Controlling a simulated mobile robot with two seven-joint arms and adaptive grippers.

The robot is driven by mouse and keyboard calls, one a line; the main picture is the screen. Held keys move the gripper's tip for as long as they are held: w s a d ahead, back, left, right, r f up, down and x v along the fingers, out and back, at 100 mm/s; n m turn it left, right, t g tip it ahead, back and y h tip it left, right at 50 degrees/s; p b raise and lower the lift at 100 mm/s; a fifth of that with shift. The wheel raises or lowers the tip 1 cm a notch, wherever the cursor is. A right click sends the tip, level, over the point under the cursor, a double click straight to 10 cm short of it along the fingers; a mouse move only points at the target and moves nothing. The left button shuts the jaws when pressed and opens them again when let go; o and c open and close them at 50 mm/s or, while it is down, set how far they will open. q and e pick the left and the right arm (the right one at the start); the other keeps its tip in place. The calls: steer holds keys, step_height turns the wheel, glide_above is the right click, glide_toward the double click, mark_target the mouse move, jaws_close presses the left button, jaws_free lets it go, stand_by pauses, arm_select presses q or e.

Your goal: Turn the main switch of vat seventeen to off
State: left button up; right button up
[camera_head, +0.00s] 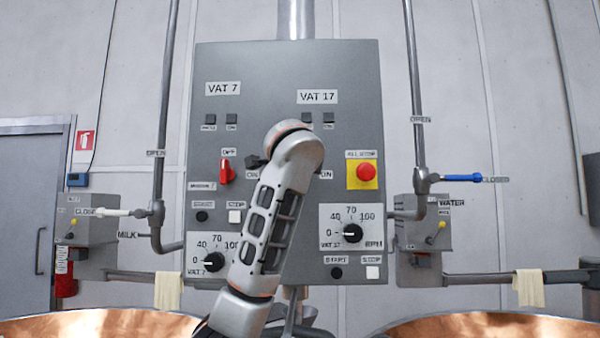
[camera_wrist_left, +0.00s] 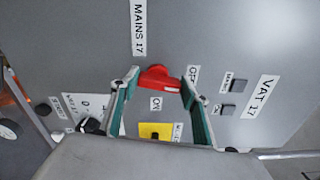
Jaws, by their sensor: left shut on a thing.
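The red main switch of vat seventeen (camera_wrist_left: 157,77) is in the left wrist view, beside a MAINS 17 label (camera_wrist_left: 139,26). An OFF label (camera_wrist_left: 193,75) is to its right and an ON label (camera_wrist_left: 155,103) below it. The handle lies roughly sideways in this view, its narrow end on the side of the OFF label. My left gripper (camera_wrist_left: 158,80) is shut on the handle, one finger at each side. In the head view my left arm hides this switch and most of the gripper, in front of the grey panel (camera_head: 270,75). My right gripper is not in view.
Vat seven's red switch (camera_head: 226,171) is left of my arm, upright under its OFF label. A red stop button (camera_head: 366,173) on yellow is to the right. Dials (camera_head: 352,232) and small buttons sit lower. Copper vats (camera_head: 490,325) and pipes (camera_head: 417,90) flank the panel.

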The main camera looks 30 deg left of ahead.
arm_select(q)
steer(key=shift+f+n, duration=0.1)
steer(key=shift+n, duration=0.8)
steer(key=o, duration=1.1)
steer(key=v, duration=1.2)
